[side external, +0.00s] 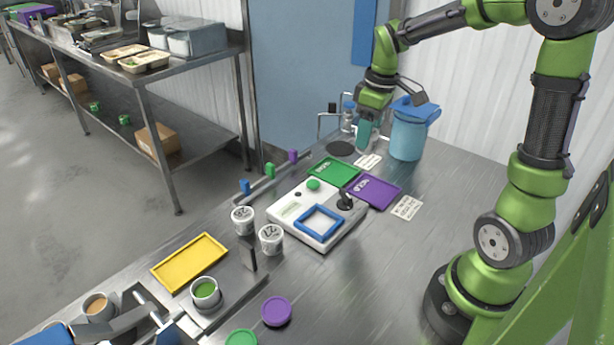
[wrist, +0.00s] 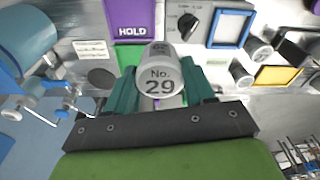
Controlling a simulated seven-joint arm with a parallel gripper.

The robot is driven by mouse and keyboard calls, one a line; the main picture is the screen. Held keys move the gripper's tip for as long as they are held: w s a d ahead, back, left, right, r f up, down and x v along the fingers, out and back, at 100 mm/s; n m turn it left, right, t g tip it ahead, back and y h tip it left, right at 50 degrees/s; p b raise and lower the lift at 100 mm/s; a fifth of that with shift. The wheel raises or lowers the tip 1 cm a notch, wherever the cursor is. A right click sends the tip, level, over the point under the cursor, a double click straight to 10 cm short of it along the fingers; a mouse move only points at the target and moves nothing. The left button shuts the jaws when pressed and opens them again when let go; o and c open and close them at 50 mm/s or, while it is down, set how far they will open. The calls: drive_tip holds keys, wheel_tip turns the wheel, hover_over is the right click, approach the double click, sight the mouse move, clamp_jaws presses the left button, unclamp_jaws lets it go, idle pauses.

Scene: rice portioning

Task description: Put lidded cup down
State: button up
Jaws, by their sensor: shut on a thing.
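My gripper (side external: 364,138) is shut on a pale lidded cup (wrist: 160,80), marked "No. 29" in the wrist view. The cup sits between the two teal fingers. I cannot tell the cup's exact height above the table.
A blue lidded jug (side external: 407,138) stands right of my gripper. A white console (side external: 316,226) with a blue frame is in front of the mats. Two white cups (side external: 243,219) (side external: 271,238) and a yellow tray (side external: 190,262) are farther left.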

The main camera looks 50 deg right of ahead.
wheel_tip(320, 180, down, 10)
hover_over(325, 168)
drive_tip(key=shift+s+f, duration=0.25)
drive_tip(key=shift+f, duration=2.3)
drive_tip(key=shift+f, duration=0.15)
drive_tip(key=o, duration=1.2)
drive_tip(key=shift+c, duration=0.2)
